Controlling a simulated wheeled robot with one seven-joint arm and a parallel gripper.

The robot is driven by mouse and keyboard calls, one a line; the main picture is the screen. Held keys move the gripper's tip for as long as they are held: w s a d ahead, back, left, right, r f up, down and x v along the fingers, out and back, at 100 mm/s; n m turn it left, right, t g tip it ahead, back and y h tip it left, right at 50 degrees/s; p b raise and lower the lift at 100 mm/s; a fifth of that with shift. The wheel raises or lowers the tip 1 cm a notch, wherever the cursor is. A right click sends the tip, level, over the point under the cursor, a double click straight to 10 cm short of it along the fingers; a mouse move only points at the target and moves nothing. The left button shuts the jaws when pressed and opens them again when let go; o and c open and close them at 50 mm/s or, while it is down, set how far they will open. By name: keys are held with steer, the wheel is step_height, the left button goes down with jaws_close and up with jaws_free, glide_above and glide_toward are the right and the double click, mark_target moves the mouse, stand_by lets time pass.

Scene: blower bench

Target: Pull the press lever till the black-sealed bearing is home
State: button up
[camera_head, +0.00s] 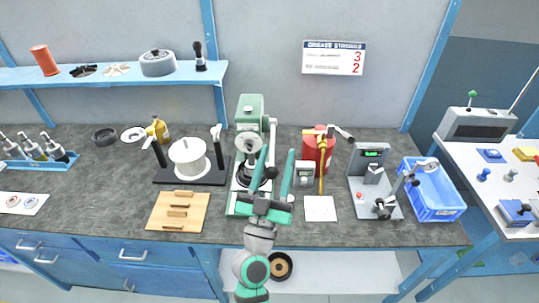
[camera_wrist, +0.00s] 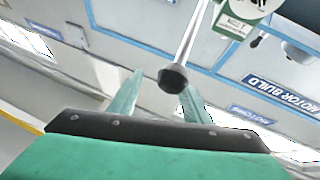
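The green arbor press (camera_head: 250,108) stands at the middle of the bench, and part of it shows at the top of the wrist view (camera_wrist: 250,8). Its lever shows in the wrist view as a pale rod ending in a black knob (camera_wrist: 173,78). My gripper (camera_head: 278,155) is in front of the press, fingers pointing toward it. In the wrist view my gripper (camera_wrist: 162,82) is open, with the knob appearing between the fingertips and a gap at the left finger. I cannot tell whether the right finger touches it. The black-sealed bearing cannot be made out; my gripper covers part of the press base.
Left of the press are a black fixture with a white drum (camera_head: 188,157) and a wooden board (camera_head: 178,211). Right are a red cylinder (camera_head: 318,146), a white pad (camera_head: 320,208), a grey gauge stand (camera_head: 372,180) and a blue crate (camera_head: 445,213). A shelf hangs upper left.

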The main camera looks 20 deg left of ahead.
steer(key=shift+a, duration=0.15)
steer(key=v, duration=1)
steer(key=shift+s+f, duration=0.2)
steer(key=shift+s, duration=0.15)
stand_by(0.5)
